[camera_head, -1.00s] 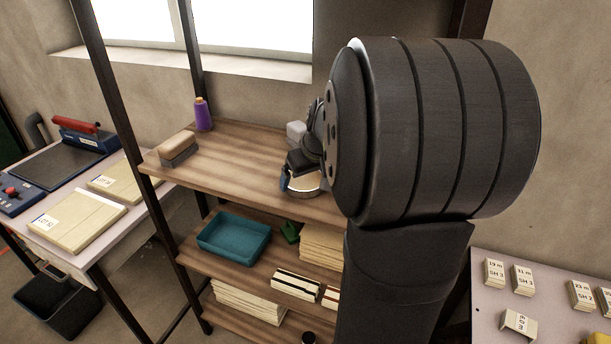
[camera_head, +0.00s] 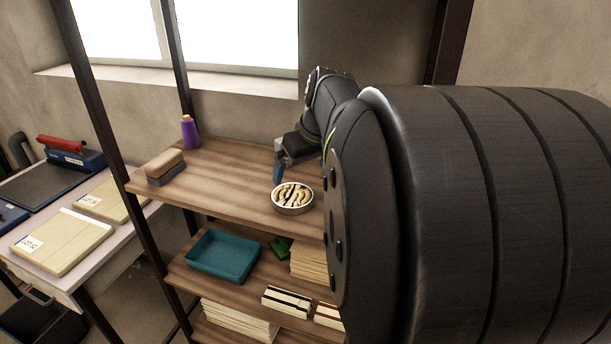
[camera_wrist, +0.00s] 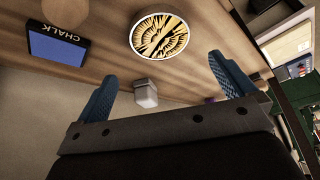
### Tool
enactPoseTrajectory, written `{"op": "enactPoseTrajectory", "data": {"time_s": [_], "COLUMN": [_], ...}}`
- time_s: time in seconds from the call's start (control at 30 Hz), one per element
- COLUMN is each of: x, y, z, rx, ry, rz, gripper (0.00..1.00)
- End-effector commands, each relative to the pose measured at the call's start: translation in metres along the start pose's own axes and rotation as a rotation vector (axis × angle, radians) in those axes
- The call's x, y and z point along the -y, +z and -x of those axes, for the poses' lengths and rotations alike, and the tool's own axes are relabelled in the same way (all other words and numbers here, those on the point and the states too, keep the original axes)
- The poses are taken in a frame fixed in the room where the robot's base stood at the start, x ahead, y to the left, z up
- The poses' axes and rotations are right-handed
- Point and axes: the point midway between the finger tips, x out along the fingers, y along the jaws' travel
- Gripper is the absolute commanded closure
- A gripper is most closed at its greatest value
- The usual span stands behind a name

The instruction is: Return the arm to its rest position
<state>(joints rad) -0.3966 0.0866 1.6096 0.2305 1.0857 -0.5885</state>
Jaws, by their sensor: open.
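My gripper (camera_head: 281,166) is above the top shelf, behind and just left of a round tin, and my arm comes in from the right. The blue fingers show in the wrist view (camera_wrist: 163,78), spread apart with nothing between them. The round tin (camera_head: 293,198) holds a fan of tan and dark pieces and rests on the shelf, apart from the fingers. It also shows in the wrist view (camera_wrist: 160,36). My large dark arm link hides the right side of the shelving.
On the top shelf (camera_head: 232,180) stand a purple spool (camera_head: 190,132) and a wooden-backed brush (camera_head: 165,167). A teal tray (camera_head: 223,256) and folded cloth stacks lie below. The wrist view shows a chalk box (camera_wrist: 58,42) and a pale block (camera_wrist: 146,94). Dark posts frame the shelves.

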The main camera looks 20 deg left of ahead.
Motion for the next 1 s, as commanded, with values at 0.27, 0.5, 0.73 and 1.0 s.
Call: {"op": "enactPoseTrajectory", "data": {"time_s": [0.27, 0.5, 0.73, 1.0], "x": [0.0, 0.0, 0.0, 0.001], "y": [0.0, 0.0, 0.0, 0.001], "z": [0.016, 0.015, -0.002, -0.055], "rx": [0.0, 0.0, 0.002, 0.004], "ry": [0.0, 0.0, -0.001, -0.003], "rz": [0.0, 0.0, 0.0, 0.0], "gripper": [0.0, 0.0, 0.0, 0.0]}}
